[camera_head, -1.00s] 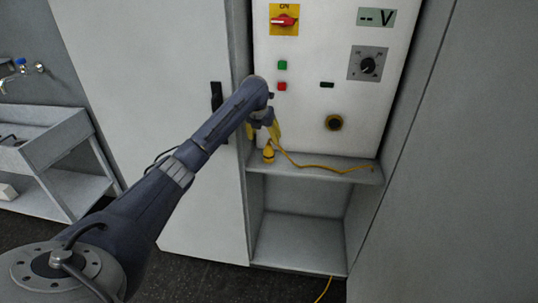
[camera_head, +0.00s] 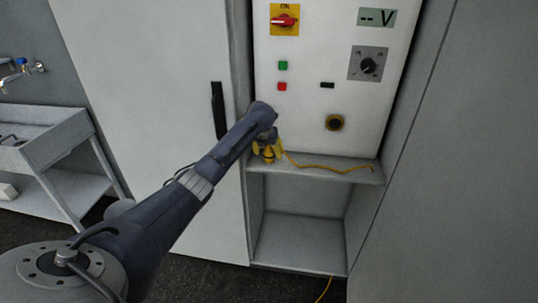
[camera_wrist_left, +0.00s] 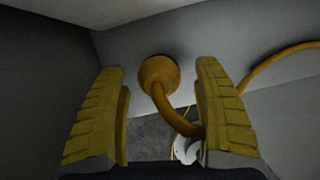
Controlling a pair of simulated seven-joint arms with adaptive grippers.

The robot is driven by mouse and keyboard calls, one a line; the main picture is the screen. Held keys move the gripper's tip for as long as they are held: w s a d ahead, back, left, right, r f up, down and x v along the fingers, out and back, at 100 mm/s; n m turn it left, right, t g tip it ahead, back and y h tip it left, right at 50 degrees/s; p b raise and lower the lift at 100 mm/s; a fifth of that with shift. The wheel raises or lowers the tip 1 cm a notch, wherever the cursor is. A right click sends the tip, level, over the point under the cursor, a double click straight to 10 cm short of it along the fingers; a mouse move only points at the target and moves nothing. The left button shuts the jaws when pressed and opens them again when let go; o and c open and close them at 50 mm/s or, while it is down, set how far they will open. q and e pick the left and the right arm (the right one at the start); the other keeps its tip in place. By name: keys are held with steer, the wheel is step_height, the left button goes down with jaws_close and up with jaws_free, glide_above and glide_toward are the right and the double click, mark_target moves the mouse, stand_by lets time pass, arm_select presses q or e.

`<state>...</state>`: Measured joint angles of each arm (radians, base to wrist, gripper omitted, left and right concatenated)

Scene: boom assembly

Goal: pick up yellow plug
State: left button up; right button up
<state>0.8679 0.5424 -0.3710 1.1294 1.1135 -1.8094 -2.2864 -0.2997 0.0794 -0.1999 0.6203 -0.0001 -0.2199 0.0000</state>
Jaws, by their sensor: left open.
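The yellow plug (camera_head: 269,156) stands on the small shelf (camera_head: 335,175) of the cabinet, near the shelf's left end. It also shows in the left wrist view (camera_wrist_left: 157,70), with its cable curving down toward the right finger. My left gripper (camera_head: 267,149) is open just above the plug and partly hides it. In the left wrist view the yellow fingers of my left gripper (camera_wrist_left: 161,68) are on either side of the plug, with gaps on both sides. My right gripper is in neither view.
The yellow cable (camera_head: 325,167) runs right along the shelf. A grey cabinet door (camera_head: 165,100) is left of the shelf. Below the shelf is an open compartment (camera_head: 300,240).

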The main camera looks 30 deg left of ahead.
arm_select(q)
steer(key=shift+x, duration=0.8)
jaws_close()
